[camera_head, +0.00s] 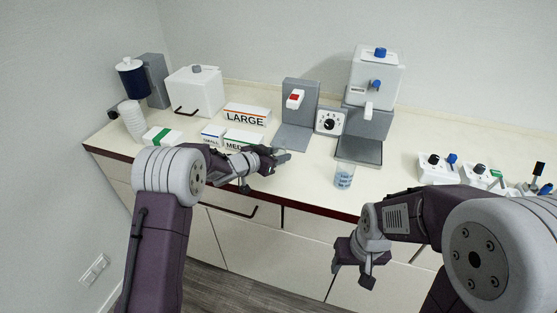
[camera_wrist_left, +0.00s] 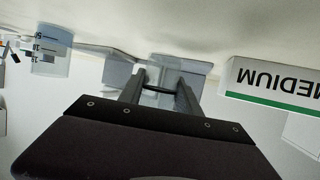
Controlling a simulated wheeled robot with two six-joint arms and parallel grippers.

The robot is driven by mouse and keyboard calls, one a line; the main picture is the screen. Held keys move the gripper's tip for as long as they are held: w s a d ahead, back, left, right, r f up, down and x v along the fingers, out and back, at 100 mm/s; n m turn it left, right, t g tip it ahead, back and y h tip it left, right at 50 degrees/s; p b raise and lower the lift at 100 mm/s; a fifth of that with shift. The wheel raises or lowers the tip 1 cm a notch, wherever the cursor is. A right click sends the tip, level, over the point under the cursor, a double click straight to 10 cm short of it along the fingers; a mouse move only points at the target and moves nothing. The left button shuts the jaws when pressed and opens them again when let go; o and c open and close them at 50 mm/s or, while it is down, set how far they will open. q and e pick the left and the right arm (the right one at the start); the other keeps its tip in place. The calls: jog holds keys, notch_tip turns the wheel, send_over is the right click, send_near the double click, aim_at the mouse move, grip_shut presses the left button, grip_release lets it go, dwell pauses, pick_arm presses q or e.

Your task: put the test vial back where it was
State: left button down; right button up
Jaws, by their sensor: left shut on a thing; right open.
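My left gripper (camera_head: 280,156) is over the counter, to the right of the MEDIUM box. It is shut on a small, clear thing, which I take to be the test vial (camera_head: 285,157); its outline is faint.
Behind are a grey dispenser (camera_head: 297,115), a dial box (camera_head: 330,122) and a white machine (camera_head: 375,80). LARGE (camera_head: 246,116) and MEDIUM (camera_head: 243,141) boxes stand left. Small knobbed devices (camera_head: 438,168) stand right.

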pick_arm(q)
jog(key=shift+f, duration=0.9)
jog(key=shift+w+f, duration=0.2)
jog(key=shift+s, duration=0.15)
jog(key=shift+f, duration=0.1)
jog(key=c, duration=0.8)
grip_release()
jog(key=shift+c, duration=0.2)
